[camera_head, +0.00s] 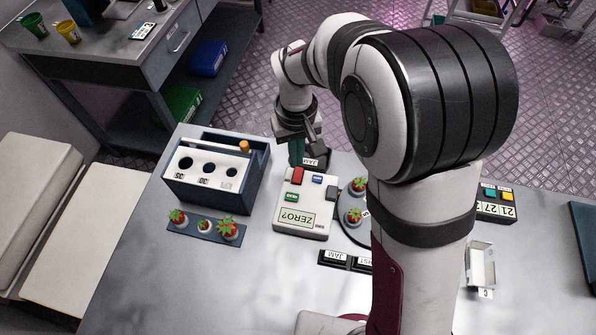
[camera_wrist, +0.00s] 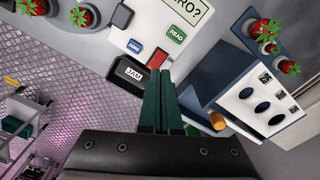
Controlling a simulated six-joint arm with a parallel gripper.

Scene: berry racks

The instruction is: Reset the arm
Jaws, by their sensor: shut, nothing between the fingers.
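My gripper (camera_head: 297,160) hangs at the far edge of the grey table in the head view, just behind the white console and right of the berry rack. Its green fingers are together with nothing between them, as the wrist view (camera_wrist: 161,74) also shows. A black box labelled JAM (camera_wrist: 128,74) sits close beside the fingertips in the wrist view; I cannot tell whether they touch. My arm is bent, and its large links hide part of the table in the head view.
The white console (camera_head: 292,226) reads "ZERO?". The dark blue rack (camera_head: 212,200) has a white face with holes. Strawberries sit on a blue strip (camera_head: 190,231) and a round plate (camera_head: 345,228). A small pale tray (camera_head: 481,254) lies right. Bare table (camera_head: 170,285) shows at front left.

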